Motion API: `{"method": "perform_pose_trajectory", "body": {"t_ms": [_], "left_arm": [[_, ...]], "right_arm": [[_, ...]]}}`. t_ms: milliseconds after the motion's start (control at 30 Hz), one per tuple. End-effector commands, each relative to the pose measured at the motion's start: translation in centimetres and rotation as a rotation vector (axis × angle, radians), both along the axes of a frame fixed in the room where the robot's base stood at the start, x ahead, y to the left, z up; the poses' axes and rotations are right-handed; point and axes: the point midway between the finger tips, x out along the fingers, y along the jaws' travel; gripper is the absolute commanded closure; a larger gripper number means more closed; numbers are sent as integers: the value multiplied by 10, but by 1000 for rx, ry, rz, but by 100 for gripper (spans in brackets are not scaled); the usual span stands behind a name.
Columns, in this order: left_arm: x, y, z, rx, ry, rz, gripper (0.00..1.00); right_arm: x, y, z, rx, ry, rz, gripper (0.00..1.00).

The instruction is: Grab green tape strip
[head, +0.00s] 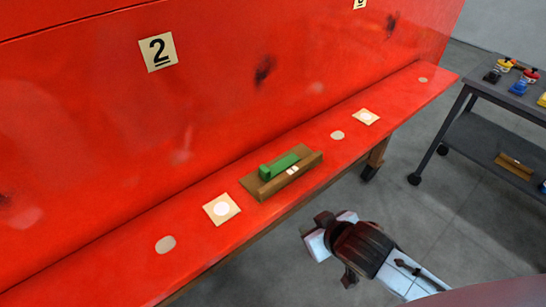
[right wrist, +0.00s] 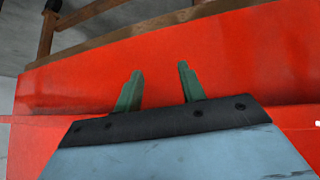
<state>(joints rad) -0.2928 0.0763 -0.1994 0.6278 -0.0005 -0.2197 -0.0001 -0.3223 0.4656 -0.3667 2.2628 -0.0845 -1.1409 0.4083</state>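The green tape strip (head: 279,165) lies in a brown wooden holder (head: 295,175) on the red ledge, near the middle of the head view. My right gripper (head: 318,240) is below and to the right of the holder, out past the ledge's front edge in the picture, and apart from it. In the right wrist view its two fingers (right wrist: 160,72) stand apart with nothing between them, against a red surface. The strip does not show in that view. My left gripper is not in view.
The red ledge (head: 130,265) runs along a tall red panel marked 2 (head: 158,51). Square labels (head: 221,209) and pale round spots (head: 165,245) lie on it. A dark grey cart (head: 475,120) with several small coloured items stands at right. Grey floor is open between.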

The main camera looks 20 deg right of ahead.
Motion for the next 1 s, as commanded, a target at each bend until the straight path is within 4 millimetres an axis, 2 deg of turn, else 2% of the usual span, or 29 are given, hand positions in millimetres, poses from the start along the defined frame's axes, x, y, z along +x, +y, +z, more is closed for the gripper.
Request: {"method": "perform_pose_trajectory", "body": {"t_ms": [33, 100, 233, 400, 600, 1000], "left_arm": [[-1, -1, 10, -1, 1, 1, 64], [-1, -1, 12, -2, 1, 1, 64], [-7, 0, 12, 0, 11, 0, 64], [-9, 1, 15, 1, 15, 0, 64], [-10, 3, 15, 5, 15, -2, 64], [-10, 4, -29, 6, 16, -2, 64]], "right_arm": [[-2, 5, 37, 12, -38, 10, 60], [7, 11, 67, 31, -122, 38, 60], [18, 21, 97, 82, -233, 89, 60], [20, 31, 132, 153, -326, 158, 60], [18, 37, 147, 205, -359, 197, 60], [45, 47, 130, 211, -364, 197, 60]]}}
